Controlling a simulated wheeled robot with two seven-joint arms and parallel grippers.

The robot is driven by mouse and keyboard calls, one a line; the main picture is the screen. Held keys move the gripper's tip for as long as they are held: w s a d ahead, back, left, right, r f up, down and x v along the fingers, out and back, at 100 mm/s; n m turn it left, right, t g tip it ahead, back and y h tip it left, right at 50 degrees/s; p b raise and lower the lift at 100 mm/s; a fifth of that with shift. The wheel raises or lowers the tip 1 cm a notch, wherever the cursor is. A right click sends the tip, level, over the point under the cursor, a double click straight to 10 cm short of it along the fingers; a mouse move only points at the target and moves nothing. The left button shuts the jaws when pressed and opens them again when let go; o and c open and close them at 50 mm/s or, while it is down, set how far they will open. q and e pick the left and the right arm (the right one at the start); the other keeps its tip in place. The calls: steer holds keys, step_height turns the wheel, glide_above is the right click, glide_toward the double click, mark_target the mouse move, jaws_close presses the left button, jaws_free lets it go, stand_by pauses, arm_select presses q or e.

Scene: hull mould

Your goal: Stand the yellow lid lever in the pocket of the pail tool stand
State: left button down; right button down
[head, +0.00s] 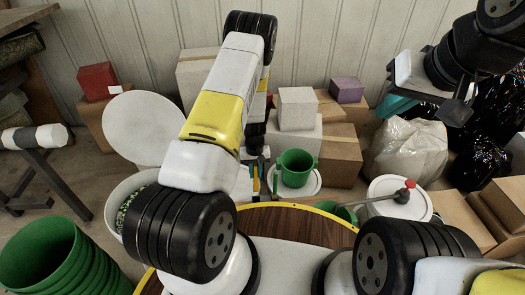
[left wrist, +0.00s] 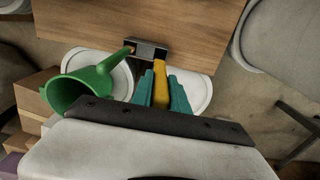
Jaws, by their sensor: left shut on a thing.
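The yellow lid lever (left wrist: 161,88) is between the teal fingers of my left gripper (left wrist: 163,92) in the left wrist view. Its far end reaches the near edge of a small dark box (left wrist: 150,46), which looks like the tool stand, at the wooden table's edge. I cannot tell whether the tip is inside it. In the head view my left gripper (head: 262,180) is small and partly hidden by my arm; the stand is hardly visible there. An orange-tipped thing stands at the box's left side in the wrist view. My right gripper (head: 440,100) hangs at upper right; its finger gap is unclear.
A red-knobbed rod (head: 390,195) crosses a white pail (head: 412,207). Green buckets (head: 45,255) stand at left; boxes (head: 338,155) stand behind.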

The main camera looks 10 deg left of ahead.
arm_select(q)
glide_above(256, 191)
steer(key=shift+w+f, duration=0.1)
steer(key=shift+f, duration=2.15)
steer(key=shift+f, duration=4.05)
steer(key=c, duration=1.2)
jaws_free()
steer(key=shift+r, duration=0.1)
step_height(256, 191, up, 8)
steer(key=shift+f, duration=0.2)
